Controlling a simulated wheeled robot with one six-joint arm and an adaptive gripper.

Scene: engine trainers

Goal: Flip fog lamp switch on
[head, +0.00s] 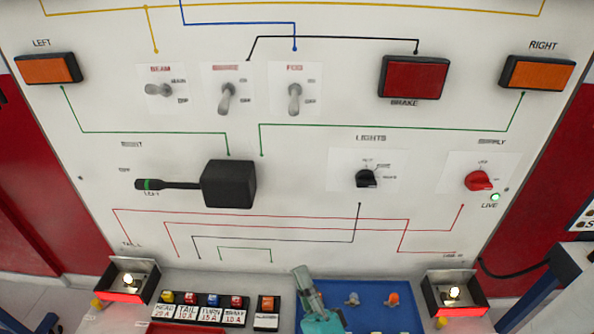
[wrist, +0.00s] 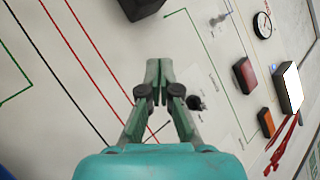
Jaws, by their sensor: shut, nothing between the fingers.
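The fog lamp switch (head: 294,98) is a grey toggle under the FOG label, upper middle of the panel in the head view. Its lever stands roughly vertical between a label at upper right and one at lower right; I cannot tell surely which way it is thrown. My gripper (head: 302,272) is at the bottom middle of the head view, well below the switch and empty. In the wrist view my gripper (wrist: 158,75) has its green fingertips together, in front of the white panel. I cannot make out the fog switch there.
A similar brake toggle (head: 227,98) sits close left of the fog switch, with a beam toggle (head: 158,90) further left. A black box with a stalk (head: 228,184), a black lights knob (head: 367,178) and a red supply knob (head: 478,181) project below. Fuses (head: 211,300) line the ledge.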

